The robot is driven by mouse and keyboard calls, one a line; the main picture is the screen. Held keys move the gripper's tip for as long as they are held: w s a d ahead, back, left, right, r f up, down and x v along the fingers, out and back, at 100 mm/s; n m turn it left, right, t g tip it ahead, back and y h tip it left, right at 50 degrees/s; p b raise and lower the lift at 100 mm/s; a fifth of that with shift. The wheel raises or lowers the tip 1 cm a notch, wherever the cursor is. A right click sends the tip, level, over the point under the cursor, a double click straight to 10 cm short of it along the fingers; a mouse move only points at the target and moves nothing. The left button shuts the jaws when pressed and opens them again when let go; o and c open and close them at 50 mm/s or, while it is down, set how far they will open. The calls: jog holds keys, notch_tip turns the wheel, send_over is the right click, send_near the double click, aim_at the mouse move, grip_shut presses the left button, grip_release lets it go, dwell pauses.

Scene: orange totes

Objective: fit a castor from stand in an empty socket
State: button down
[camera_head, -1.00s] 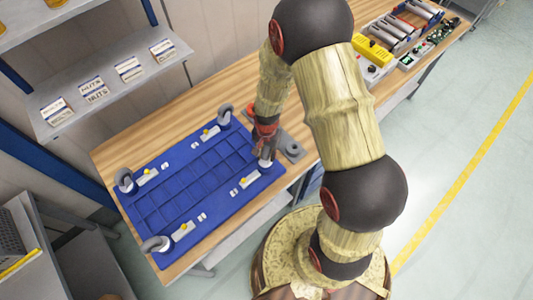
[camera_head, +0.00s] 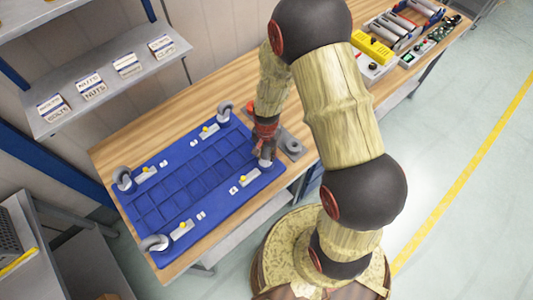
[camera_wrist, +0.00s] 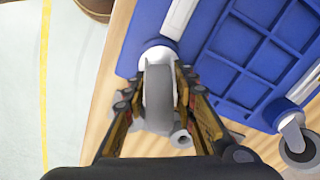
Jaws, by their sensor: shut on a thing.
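A blue dolly base (camera_head: 190,185) lies on the wooden bench, with castors at its far (camera_head: 225,108), left (camera_head: 122,178) and near (camera_head: 155,243) corners. My gripper (camera_head: 267,157) is at its right corner. In the wrist view my gripper (camera_wrist: 157,110) is shut on a castor with a grey wheel (camera_wrist: 158,95) and a pale fork (camera_wrist: 158,55). The fork end is over the base's corner; whether it is fully seated in the socket is hidden. The far-corner castor also shows in the wrist view (camera_wrist: 293,130). The grey stand (camera_head: 291,148) is just right of my gripper.
Yellow-knobbed latches (camera_head: 243,180) sit along the base's edges. A shelf with labelled cards (camera_head: 110,75) stands behind the bench at left. A yellow box (camera_head: 372,50) and trays of parts are at the bench's right end. Bare bench top (camera_head: 170,125) lies behind the base.

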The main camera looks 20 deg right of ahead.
jog(key=shift+f, duration=0.25)
dwell(0.3)
jog(key=c, duration=1.5)
grip_release()
jog(key=shift+o, duration=0.6)
notch_tip(320, 180, up, 12)
